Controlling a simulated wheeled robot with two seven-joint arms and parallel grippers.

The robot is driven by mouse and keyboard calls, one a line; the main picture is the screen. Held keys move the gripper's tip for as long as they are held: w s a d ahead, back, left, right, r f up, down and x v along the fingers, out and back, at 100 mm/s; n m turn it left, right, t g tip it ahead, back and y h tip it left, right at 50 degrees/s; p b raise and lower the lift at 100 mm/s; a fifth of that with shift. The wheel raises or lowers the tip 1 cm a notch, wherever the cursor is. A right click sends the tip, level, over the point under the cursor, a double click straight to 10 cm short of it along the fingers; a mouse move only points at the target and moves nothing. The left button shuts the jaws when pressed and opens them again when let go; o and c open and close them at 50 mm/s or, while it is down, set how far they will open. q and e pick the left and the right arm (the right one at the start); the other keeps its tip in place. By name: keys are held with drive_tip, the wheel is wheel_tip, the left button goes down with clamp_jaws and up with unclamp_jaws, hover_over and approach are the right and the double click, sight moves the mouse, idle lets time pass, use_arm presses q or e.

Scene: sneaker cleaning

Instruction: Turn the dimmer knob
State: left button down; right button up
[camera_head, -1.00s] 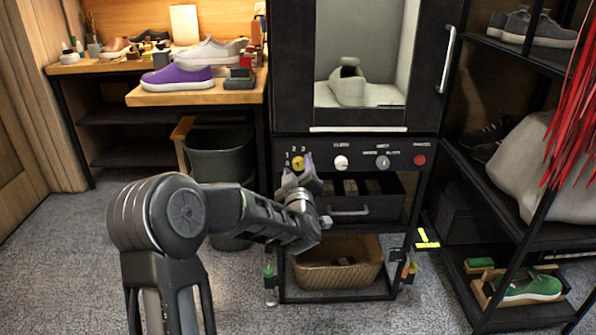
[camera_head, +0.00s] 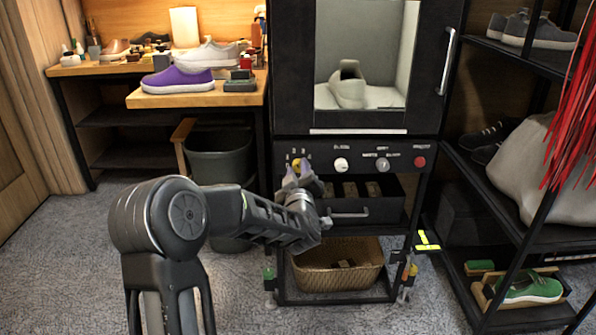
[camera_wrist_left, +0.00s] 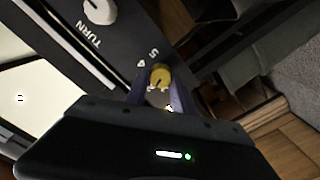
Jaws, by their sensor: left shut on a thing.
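The yellow dimmer knob (camera_head: 299,163) sits at the left end of the black control panel (camera_head: 321,155) under the cabinet. My left gripper (camera_head: 298,172) is shut on the knob, and its fingers hide part of it in the head view. In the left wrist view the yellow knob (camera_wrist_left: 159,76) lies between the two purple-grey fingertips of the left gripper (camera_wrist_left: 156,92), with numerals printed beside it. My right gripper is not in view.
A white knob (camera_head: 341,164), a grey knob (camera_head: 382,164) and a red button (camera_head: 420,162) sit further right on the panel. A drawer (camera_head: 373,208) stands open below. A shoe rack (camera_head: 520,157) is at the right.

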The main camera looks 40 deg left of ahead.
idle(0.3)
use_arm(q)
drive_tip(key=shift+f+n+b, duration=0.2)
drive_tip(key=shift+n+b, duration=0.7)
drive_tip(key=shift+b, duration=0.2)
drive_tip(key=n+b, duration=0.3)
drive_tip(key=shift+f+b, duration=0.15)
drive_tip(key=shift+b, duration=0.2)
drive_tip(key=n+b, duration=0.2)
drive_tip(key=b, duration=0.1)
drive_tip(key=shift+n, duration=0.4)
drive_tip(key=shift+n+b, duration=0.6)
drive_tip(key=shift+n, duration=0.1)
drive_tip(key=c, duration=1.1)
unclamp_jaws()
drive_tip(key=shift+a+r, duration=0.1)
drive_tip(key=shift+r, duration=0.1)
drive_tip(key=shift+o, duration=0.2)
drive_tip(key=shift+s, duration=0.1)
